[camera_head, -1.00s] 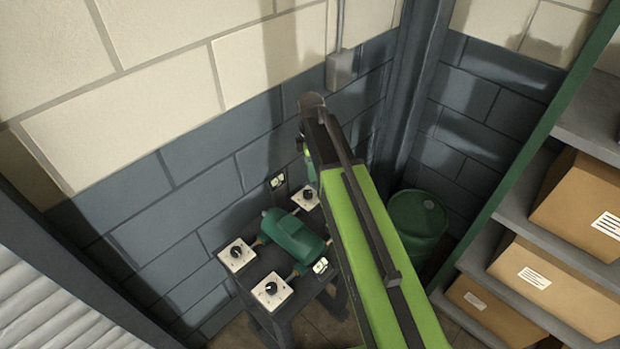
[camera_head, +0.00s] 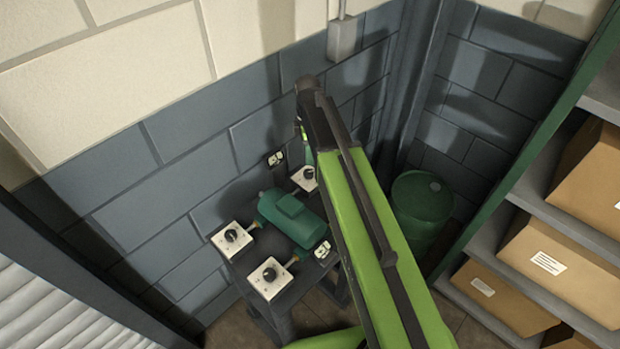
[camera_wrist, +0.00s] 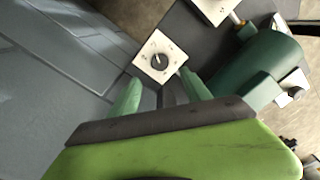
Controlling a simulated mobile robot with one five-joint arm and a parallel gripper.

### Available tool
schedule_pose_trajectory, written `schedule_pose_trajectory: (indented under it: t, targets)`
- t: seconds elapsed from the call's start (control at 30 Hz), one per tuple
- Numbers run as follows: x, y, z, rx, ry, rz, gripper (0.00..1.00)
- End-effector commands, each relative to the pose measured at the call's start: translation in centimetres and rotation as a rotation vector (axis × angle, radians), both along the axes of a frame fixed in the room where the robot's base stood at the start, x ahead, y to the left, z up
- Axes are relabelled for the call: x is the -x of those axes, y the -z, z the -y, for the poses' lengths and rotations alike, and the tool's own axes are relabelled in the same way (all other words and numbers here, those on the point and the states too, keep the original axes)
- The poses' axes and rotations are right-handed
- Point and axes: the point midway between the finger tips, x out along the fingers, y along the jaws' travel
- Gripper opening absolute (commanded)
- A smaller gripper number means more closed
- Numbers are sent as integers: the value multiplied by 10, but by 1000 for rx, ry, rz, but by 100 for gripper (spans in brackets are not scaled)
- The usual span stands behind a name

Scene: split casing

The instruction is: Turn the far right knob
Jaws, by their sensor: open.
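The far right knob (camera_head: 308,174) is a dark dial on a white square plate behind the green casing (camera_head: 291,217). It also shows in the wrist view (camera_wrist: 159,60), just beyond my fingertips. My gripper (camera_head: 306,148) points down above this knob in the head view and partly overlaps its plate. In the wrist view my green gripper fingers (camera_wrist: 160,92) are spread apart with nothing between them. The knob looks clear of both fingers; the height gap is hard to judge. The casing (camera_wrist: 262,68) lies right of the fingers there.
Two other knobs, the left one (camera_head: 232,236) and the front one (camera_head: 269,274), sit on white plates. Another plate (camera_wrist: 215,8) is partly cut off in the wrist view. A green barrel (camera_head: 422,205) and shelves with boxes (camera_head: 560,265) stand right. The block wall is close behind.

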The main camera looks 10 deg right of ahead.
Motion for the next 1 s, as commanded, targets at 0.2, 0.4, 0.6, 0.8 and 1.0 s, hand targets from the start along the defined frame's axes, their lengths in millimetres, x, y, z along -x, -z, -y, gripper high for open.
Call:
schedule_pose_trajectory:
  t: [0.2,0.4,0.6,0.8,1.0]
  targets:
    - [0,55,1,0,1,0,56]
    - [0,89,1,0,1,0,56]
    - [0,95,1,0,2,0,56]
    - [0,93,1,0,2,0,53]
    - [0,93,2,0,2,0,27]
